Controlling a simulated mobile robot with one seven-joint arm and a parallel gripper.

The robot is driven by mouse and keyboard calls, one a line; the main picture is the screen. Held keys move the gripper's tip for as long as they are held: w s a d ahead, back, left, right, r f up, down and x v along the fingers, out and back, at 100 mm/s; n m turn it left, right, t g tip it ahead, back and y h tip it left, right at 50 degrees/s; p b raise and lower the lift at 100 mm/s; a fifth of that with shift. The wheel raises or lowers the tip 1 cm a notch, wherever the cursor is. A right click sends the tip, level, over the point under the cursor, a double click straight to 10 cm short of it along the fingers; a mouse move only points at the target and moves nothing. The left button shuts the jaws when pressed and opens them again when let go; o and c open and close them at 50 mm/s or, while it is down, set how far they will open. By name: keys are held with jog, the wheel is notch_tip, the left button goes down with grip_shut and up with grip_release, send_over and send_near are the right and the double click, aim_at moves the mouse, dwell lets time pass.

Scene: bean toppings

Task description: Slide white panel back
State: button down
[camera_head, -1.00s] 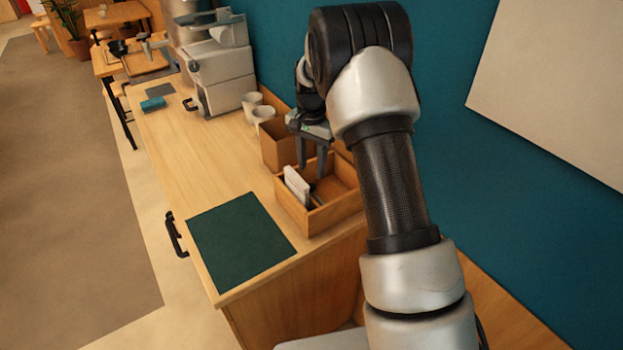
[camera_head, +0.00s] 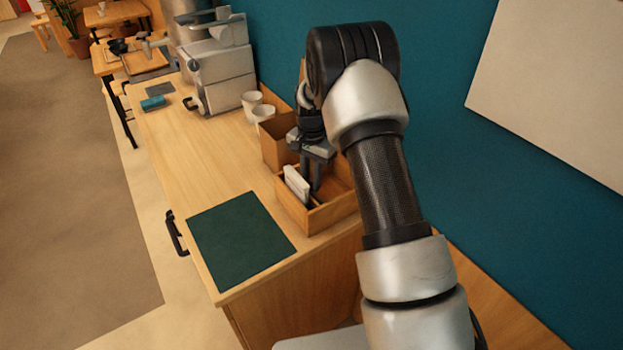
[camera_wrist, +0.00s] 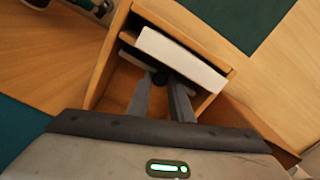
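The white panel (camera_head: 297,184) stands on edge near the left wall of an open wooden box (camera_head: 321,220) on the counter. In the wrist view the panel (camera_wrist: 180,61) lies just beyond my fingertips, along one inner side of the box (camera_wrist: 112,62). My gripper (camera_head: 314,184) points down into the box, to the right of the panel. In the wrist view my gripper (camera_wrist: 160,82) has its two fingers apart, with a small dark round thing showing between or beyond the tips. I cannot tell whether a finger touches the panel.
A taller wooden box (camera_head: 275,148) and white cups (camera_head: 257,107) stand behind the wooden box. A dark green mat (camera_head: 240,239) lies in front on the counter. A grey machine (camera_head: 220,75) stands further back. The counter's left middle is clear.

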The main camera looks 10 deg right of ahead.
jog(key=shift+w+d+b, duration=0.15)
jog(key=shift+w+d, duration=0.15)
jog(key=shift+d, duration=0.4)
jog(key=shift+w+d+b, duration=0.15)
jog(key=shift+w+d, duration=0.15)
jog(key=shift+d, duration=0.4)
jog(key=shift+w+d+b, duration=0.15)
jog(key=shift+w+d, duration=0.15)
jog(key=shift+d, duration=0.4)
jog(key=c, duration=1.6)
grip_release()
notch_tip(320, 180, up, 18)
jog(key=shift+f+b, duration=0.25)
jog(key=shift+b, duration=0.1)
